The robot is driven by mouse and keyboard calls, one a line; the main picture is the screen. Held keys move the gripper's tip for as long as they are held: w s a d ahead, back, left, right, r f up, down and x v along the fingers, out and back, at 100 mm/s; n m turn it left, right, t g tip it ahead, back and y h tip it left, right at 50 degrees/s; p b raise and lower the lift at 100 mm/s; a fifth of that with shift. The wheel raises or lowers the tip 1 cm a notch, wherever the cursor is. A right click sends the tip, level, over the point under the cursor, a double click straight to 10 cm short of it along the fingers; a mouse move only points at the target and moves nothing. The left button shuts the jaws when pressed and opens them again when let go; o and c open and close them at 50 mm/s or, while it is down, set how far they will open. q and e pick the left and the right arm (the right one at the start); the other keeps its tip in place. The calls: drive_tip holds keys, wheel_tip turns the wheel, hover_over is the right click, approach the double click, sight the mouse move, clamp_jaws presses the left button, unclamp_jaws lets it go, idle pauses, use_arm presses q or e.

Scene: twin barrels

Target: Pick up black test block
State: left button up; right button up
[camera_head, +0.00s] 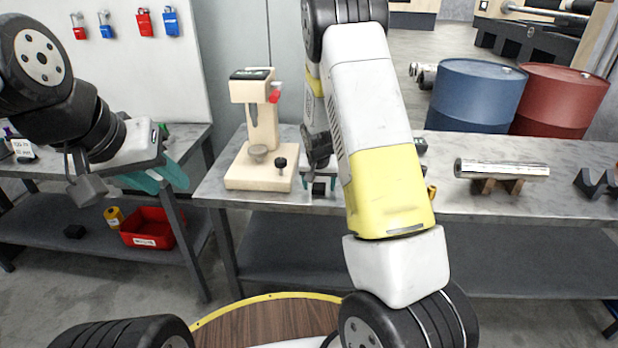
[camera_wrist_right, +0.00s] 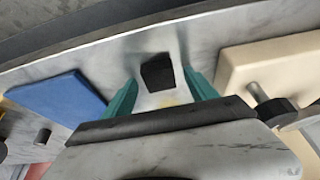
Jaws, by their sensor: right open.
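The black test block (camera_head: 319,189) is a small dark block on the grey bench top, just right of the beige press. It also shows in the right wrist view (camera_wrist_right: 157,72), between the two teal fingers, with a gap visible on each side. My right gripper (camera_head: 319,178) is open and reaches down over the block; its arm hides much of the bench behind it. The right wrist view shows my right gripper (camera_wrist_right: 160,95) pointing at the block. My left gripper (camera_head: 156,178) looks open and empty, near the left bench and away from the block.
The beige press (camera_head: 258,178) stands close to the left of the block. A blue plate (camera_wrist_right: 60,98) lies on the other side in the wrist view. A metal cylinder (camera_head: 500,169) rests on supports at right. A red bin (camera_head: 148,228) sits on the left lower shelf.

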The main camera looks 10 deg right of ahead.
drive_tip(key=shift+c, duration=0.5)
clamp_jaws()
drive_tip(key=shift+r, duration=0.1)
